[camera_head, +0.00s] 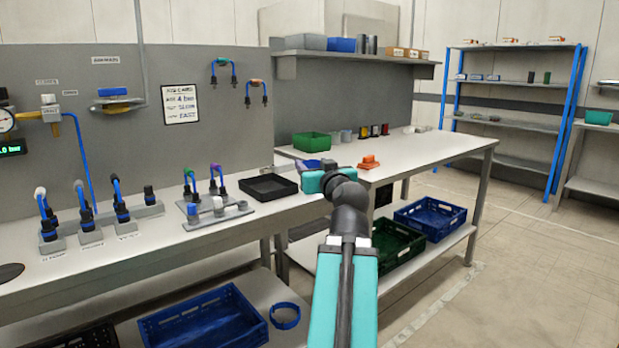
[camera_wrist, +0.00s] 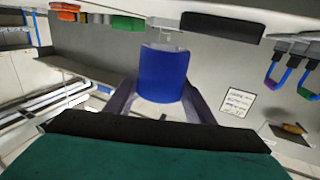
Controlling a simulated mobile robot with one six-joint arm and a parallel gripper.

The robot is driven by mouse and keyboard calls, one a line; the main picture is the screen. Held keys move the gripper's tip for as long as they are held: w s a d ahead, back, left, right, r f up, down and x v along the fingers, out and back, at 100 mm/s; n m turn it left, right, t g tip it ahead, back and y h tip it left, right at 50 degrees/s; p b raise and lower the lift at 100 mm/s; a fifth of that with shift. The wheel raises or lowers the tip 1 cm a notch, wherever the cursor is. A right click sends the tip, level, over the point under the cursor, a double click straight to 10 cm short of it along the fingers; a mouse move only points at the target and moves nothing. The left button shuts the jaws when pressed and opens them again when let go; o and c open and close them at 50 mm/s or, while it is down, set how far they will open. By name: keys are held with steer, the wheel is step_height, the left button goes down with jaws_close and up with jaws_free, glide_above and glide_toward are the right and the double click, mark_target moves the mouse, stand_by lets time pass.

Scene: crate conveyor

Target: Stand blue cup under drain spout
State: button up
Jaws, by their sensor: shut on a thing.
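My gripper (camera_wrist: 160,105) is shut on the blue cup (camera_wrist: 165,72), which fills the space between the two fingers in the wrist view. In the head view my gripper (camera_head: 318,176) is over the right end of the near bench, and a bit of blue shows just behind it. A small pale fitting (camera_wrist: 164,27) shows just beyond the cup in the wrist view. I cannot tell whether it is the drain spout, and no spout is clear in the head view. Whether the cup touches the bench is hidden.
A black tray (camera_head: 268,187) lies left of my gripper. A green bin (camera_head: 312,142) and an orange block (camera_head: 369,161) stand behind and to the right. Hose fittings (camera_head: 217,207) stand on the bench at left. The far bench top (camera_head: 440,145) has free room.

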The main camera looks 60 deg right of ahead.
mark_target(314, 163)
steer(key=shift+d+p+x, duration=0.25)
steer(key=shift+p+x, duration=1.1)
steer(key=shift+p, duration=0.75)
steer(key=w+d+p, duration=0.1)
steer(key=d+p, duration=0.1)
steer(key=p, duration=0.5)
steer(key=shift+w+d+f+p, duration=0.25)
steer(key=shift+w+d+p, duration=0.7)
steer(key=shift+d, duration=0.35)
steer(key=shift+w+d+f+p, duration=0.2)
steer(key=shift+w+d+p, duration=0.5)
steer(key=shift+w+d, duration=0.5)
steer(key=shift+w+d+f+p, duration=0.25)
steer(key=shift+w+d+p, duration=0.6)
steer(key=shift+d, duration=0.55)
steer(key=shift+w+d, duration=0.1)
steer(key=shift+d, duration=0.1)
steer(key=shift+w+d+f, duration=0.15)
steer(key=shift+d, duration=0.05)
steer(key=shift+f, duration=1.65)
steer(key=shift+f+b, duration=0.2)
steer(key=shift+b, duration=0.35)
